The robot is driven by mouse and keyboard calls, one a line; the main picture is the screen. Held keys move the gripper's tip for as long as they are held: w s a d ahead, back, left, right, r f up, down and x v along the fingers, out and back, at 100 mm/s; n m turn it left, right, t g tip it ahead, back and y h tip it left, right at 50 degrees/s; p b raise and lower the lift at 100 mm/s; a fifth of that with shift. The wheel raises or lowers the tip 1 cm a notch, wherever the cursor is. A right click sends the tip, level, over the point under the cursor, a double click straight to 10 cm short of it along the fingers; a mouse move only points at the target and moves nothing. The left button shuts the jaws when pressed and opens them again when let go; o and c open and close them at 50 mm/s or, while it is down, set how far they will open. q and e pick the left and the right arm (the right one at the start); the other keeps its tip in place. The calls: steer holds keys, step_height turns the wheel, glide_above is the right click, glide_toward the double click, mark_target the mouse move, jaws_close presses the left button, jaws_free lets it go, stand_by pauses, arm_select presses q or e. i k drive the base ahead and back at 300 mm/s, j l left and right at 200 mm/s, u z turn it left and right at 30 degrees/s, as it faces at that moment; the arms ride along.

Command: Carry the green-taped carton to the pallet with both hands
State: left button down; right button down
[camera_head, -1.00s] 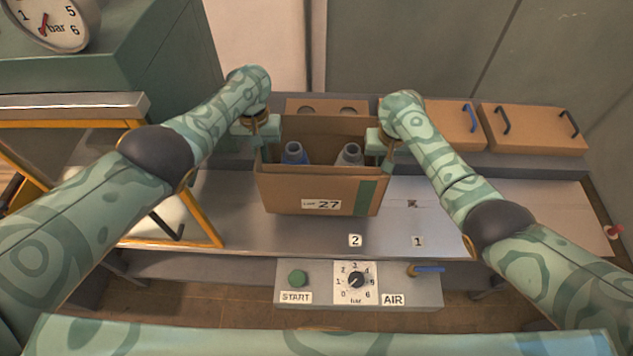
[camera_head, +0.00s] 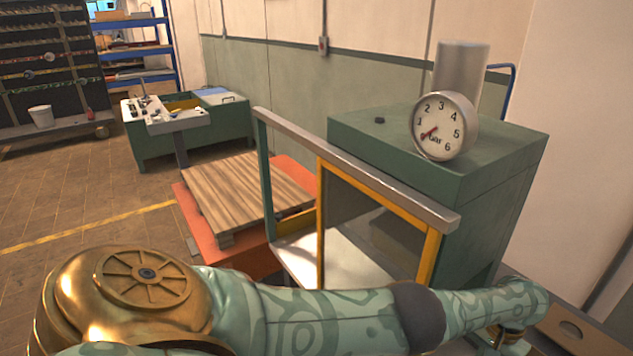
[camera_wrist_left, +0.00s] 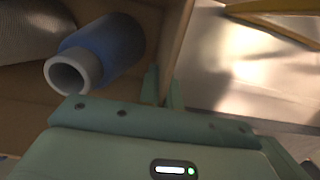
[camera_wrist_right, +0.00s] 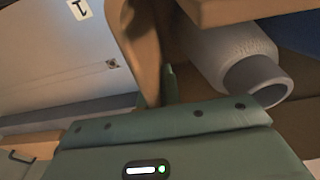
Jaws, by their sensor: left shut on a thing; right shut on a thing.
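The brown carton shows in the wrist views, with its left wall (camera_wrist_left: 178,38) and its right wall (camera_wrist_right: 138,40). My left gripper (camera_wrist_left: 163,88) is shut on the left wall's edge, beside a blue bottle (camera_wrist_left: 105,48) inside. My right gripper (camera_wrist_right: 162,90) is shut on the right wall's edge, beside a grey-white bottle (camera_wrist_right: 232,55) inside. The green tape is not visible now. In the head view, the slatted wooden pallet (camera_head: 245,190) lies on a low red-orange platform (camera_head: 192,218), left of centre. I cannot tell whether the carton is off the bench.
A yellow-and-grey frame (camera_head: 320,225) stands between my left arm and a green cabinet (camera_head: 500,160) with a gauge (camera_head: 440,125). A green control desk (camera_head: 225,125) stands behind the pallet. Brown floor (camera_head: 100,205) lies open at the left.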

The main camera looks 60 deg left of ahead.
mark_target(240, 183)
steer(key=k, duration=0.8)
steer(key=u, duration=0.35)
steer(key=k+u, duration=0.15)
steer(key=u, duration=0.25)
steer(key=j+u, duration=0.1)
steer(key=u, duration=2.1)
steer(key=i+u, duration=0.15)
steer(key=u, duration=0.65)
steer(key=i+l, duration=1.25)
steer(key=i, duration=0.3)
steer(key=i+l, duration=0.1)
steer(key=i, duration=0.35)
steer(key=i+l, duration=0.15)
steer(key=i, duration=0.3)
steer(key=i+j+z, duration=0.15)
steer(key=i, duration=1.1)
steer(key=i+z, duration=0.1)
steer(key=z, duration=1.2)
